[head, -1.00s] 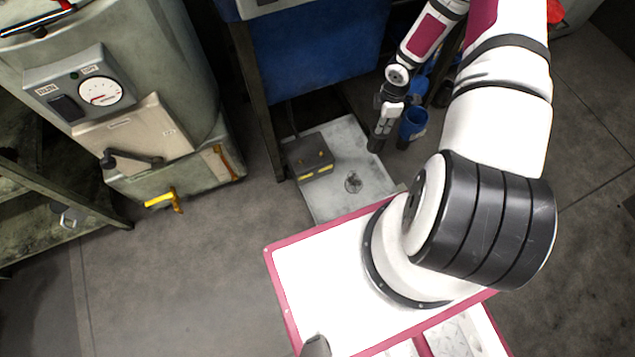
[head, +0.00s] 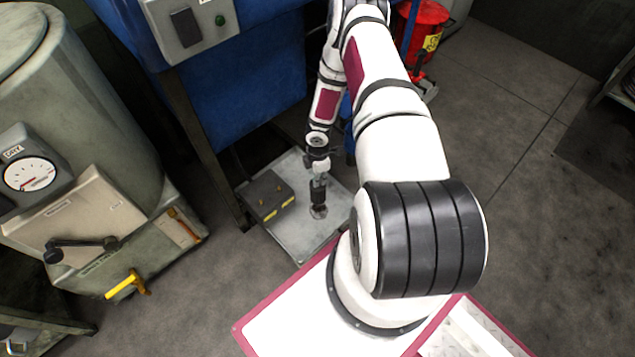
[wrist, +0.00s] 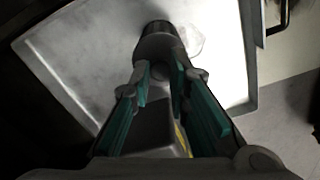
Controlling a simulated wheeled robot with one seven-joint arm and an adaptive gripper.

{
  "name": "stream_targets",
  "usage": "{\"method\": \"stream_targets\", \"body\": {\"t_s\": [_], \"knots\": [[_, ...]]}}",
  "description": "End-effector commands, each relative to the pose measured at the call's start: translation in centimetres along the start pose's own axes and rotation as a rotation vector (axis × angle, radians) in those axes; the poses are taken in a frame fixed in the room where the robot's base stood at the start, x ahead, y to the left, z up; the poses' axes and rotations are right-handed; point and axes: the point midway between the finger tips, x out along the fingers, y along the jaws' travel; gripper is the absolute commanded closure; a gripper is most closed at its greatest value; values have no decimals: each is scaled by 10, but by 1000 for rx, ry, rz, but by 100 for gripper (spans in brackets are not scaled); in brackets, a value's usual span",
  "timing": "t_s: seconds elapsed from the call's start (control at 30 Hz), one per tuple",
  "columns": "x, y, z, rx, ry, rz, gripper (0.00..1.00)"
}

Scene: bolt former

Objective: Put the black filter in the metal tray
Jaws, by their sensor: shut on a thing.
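The black filter (head: 318,196) is a dark cylinder held in my gripper (head: 319,180), over the metal tray (head: 297,238) in the head view. In the wrist view the filter (wrist: 158,42) sticks out beyond the fingertips of my gripper (wrist: 162,70), which are closed around its near end. The pale, low-rimmed metal tray (wrist: 95,42) lies behind it there. The filter's far end is close to the tray's surface; I cannot tell whether it touches. A round mark on the tray shows by that end.
A grey box (head: 268,193) with yellow marks sits on the tray's left part. The blue machine (head: 240,80) stands behind the tray. A grey tank with a gauge (head: 28,172) is at left, and a red canister (head: 422,25) is at the back right. Open floor lies to the right.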

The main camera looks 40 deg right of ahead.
Motion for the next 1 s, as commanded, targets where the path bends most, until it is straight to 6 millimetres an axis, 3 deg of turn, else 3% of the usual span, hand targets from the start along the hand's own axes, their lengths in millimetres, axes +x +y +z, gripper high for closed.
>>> {"method": "stream_targets", "body": {"t_s": [0.1, 0.5, 0.53, 0.6, 1.0], "knots": [[18, -1, 0, 2, 0, -1, 100], [22, 0, 0, 1, 0, -1, 100], [21, -1, 0, 2, 0, -1, 77], [21, -1, 0, 2, 0, -1, 63], [17, -1, 0, 1, 0, -1, 63]]}}
